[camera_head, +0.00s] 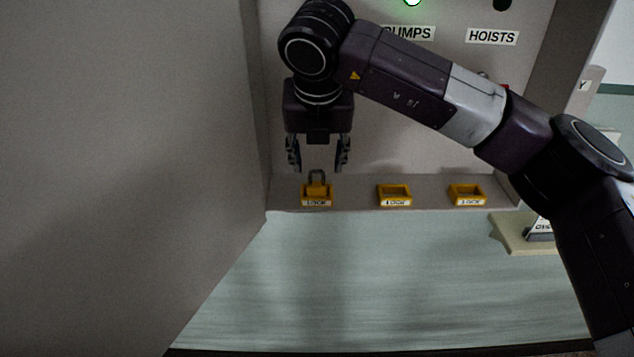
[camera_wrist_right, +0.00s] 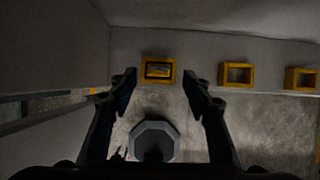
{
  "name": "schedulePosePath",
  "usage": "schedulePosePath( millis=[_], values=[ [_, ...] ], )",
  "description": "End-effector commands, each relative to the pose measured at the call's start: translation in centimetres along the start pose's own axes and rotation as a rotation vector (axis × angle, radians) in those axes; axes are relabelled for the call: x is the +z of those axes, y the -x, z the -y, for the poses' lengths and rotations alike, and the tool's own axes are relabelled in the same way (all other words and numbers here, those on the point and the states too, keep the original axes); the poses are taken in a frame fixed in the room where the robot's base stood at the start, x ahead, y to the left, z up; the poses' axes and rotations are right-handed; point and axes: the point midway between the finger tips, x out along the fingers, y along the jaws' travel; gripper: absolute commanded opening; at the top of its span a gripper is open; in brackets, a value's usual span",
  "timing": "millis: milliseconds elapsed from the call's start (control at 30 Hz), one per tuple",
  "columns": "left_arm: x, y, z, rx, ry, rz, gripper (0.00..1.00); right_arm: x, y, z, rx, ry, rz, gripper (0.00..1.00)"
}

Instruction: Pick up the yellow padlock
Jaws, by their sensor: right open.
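The yellow padlock (camera_head: 317,186) with a grey shackle stands in the left one of three yellow holders on the cabinet's ledge. The holder's front (camera_head: 317,202) carries a "LOCK" label. My right gripper (camera_head: 318,168) is open and empty, pointing down, with its fingers to either side above the padlock. In the right wrist view, the padlock (camera_wrist_right: 159,71) shows inside its yellow frame, ahead of and between the open fingertips (camera_wrist_right: 161,82). I cannot tell the exact height gap. My left gripper is not in view.
Two more yellow "LOCK" holders, the middle one (camera_head: 394,195) and the right one (camera_head: 467,195), look empty. A large grey panel (camera_head: 120,150) fills the left side. The back panel has "PUMPS" (camera_head: 408,33) and "HOISTS" (camera_head: 492,37) labels. A beige table (camera_head: 530,243) stands at the right.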

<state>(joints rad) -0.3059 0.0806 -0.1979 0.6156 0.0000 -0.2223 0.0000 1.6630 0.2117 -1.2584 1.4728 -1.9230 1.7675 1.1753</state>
Motion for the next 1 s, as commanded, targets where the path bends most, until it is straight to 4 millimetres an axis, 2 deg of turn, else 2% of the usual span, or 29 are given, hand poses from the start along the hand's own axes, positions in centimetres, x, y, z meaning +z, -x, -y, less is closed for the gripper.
schedulePosePath(
  millis=[67,167,333,500,667,1000],
  values=[
    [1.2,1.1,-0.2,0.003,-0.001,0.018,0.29,0.2,-0.5,0.0,0.0,0.0,-0.005,0.45],
    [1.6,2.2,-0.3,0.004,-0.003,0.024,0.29,0.3,-1.6,-0.1,0.0,-0.001,-0.006,0.45],
    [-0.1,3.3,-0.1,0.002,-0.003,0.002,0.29,0.3,-3.9,-0.1,0.0,-0.001,-0.005,0.45],
    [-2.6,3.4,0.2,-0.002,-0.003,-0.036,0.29,0.2,-4.8,-0.1,0.001,0.0,-0.002,0.45],
    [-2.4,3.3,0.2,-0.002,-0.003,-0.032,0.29,0.2,-4.8,-0.1,0.002,0.0,-0.002,0.45],
    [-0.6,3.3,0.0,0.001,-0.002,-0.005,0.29,0.2,-4.8,-0.2,0.002,0.0,-0.002,0.09]
  ],
)
